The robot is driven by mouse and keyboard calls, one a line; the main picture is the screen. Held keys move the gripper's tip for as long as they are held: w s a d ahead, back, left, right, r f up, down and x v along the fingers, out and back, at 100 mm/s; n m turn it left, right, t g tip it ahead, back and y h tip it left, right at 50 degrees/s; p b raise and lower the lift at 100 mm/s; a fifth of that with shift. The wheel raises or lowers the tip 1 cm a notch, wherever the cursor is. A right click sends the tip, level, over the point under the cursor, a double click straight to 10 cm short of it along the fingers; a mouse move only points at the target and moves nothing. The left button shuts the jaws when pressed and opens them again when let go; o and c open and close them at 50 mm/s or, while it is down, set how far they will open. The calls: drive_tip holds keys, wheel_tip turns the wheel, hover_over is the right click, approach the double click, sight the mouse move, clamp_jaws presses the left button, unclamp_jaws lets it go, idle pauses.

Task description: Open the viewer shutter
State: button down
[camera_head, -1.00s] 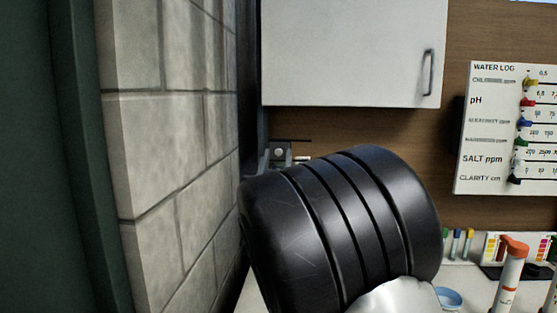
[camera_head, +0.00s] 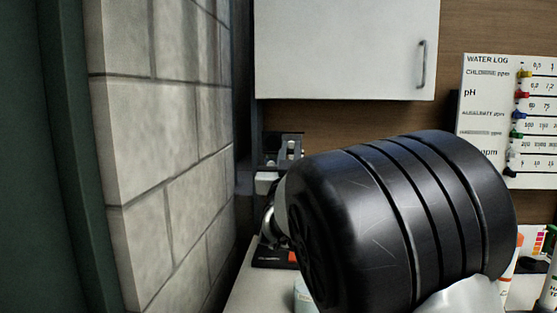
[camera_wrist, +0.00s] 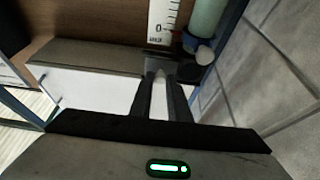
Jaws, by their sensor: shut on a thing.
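In the wrist view, my gripper (camera_wrist: 162,78) is shut on a small grey piece at the lower end of a white scale marked 0. This piece appears to be the viewer shutter (camera_wrist: 162,69); the fingers cover much of it, and how far open it stands cannot be told. In the head view, a grey bracket (camera_head: 291,146) and a dark-based device (camera_head: 270,262) stand at the back left of the counter. My black arm link hides the gripper and the shutter in that view.
A pale block wall (camera_head: 165,150) stands close on the left. A white cabinet (camera_head: 345,50) hangs above, with a water log board (camera_head: 490,115) on the right. In the wrist view, a pale green tube (camera_wrist: 207,18) and a white knob (camera_wrist: 205,55) sit just beside the fingers.

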drive_tip(key=shift+d, duration=0.15)
drive_tip(key=c, duration=1.7)
unclamp_jaws()
drive_tip(key=shift+o, duration=0.2)
drive_tip(key=v, duration=1.7)
drive_tip(key=shift+s+f+p, duration=0.2)
drive_tip(key=shift+p, duration=0.1)
